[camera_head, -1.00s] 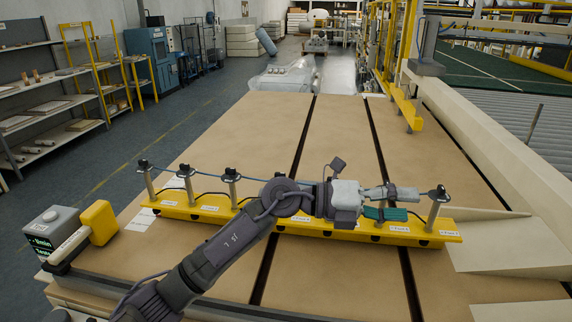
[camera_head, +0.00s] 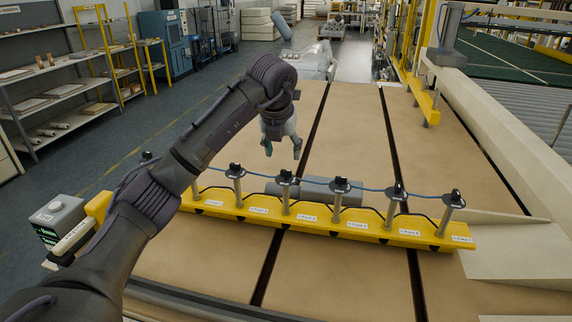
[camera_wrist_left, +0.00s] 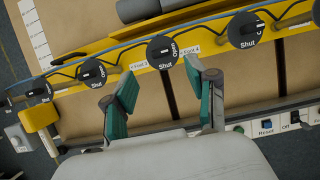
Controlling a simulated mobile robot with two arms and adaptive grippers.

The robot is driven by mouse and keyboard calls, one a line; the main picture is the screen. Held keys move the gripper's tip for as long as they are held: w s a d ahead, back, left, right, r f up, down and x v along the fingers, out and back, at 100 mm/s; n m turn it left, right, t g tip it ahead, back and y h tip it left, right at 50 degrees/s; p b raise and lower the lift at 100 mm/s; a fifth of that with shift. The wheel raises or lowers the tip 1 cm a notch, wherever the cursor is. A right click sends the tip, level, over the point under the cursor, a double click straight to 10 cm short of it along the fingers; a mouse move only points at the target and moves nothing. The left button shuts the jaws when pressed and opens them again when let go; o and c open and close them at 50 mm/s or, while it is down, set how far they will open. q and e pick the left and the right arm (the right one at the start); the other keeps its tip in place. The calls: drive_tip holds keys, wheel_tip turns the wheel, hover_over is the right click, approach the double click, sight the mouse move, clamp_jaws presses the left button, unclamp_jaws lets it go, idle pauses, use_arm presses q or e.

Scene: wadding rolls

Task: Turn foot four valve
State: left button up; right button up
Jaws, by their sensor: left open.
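The yellow rail (camera_head: 325,221) lies across the brown table and carries several upright posts with black valve knobs. One knob (camera_head: 340,185) stands right of the rail's middle; the foot labels are too small to read surely. My left gripper (camera_head: 283,152) hangs above the table behind the rail, fingers downward, apart from the knobs. In the left wrist view, its green-padded fingers (camera_wrist_left: 161,75) are spread and empty. A round black knob (camera_wrist_left: 161,52) marked Shut and Open shows just beyond their tips. More knobs lie on either side. My right gripper is out of view.
A grey roll (camera_head: 330,190) lies behind the rail. A grey control box (camera_head: 60,217) with a green display stands at the left, with a yellow part beside it. Dark slots cross the table. White sheets (camera_head: 520,250) lie at the right.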

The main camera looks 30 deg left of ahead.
sight(286, 170)
use_arm(q)
drive_tip(key=p+x, duration=0.1)
drive_tip(key=x, duration=0.5)
drive_tip(key=shift+w+p, duration=0.1)
drive_tip(key=shift+p, duration=0.2)
drive_tip(key=shift+x, duration=0.85)
drive_tip(key=shift+c, duration=0.3)
clamp_jaws()
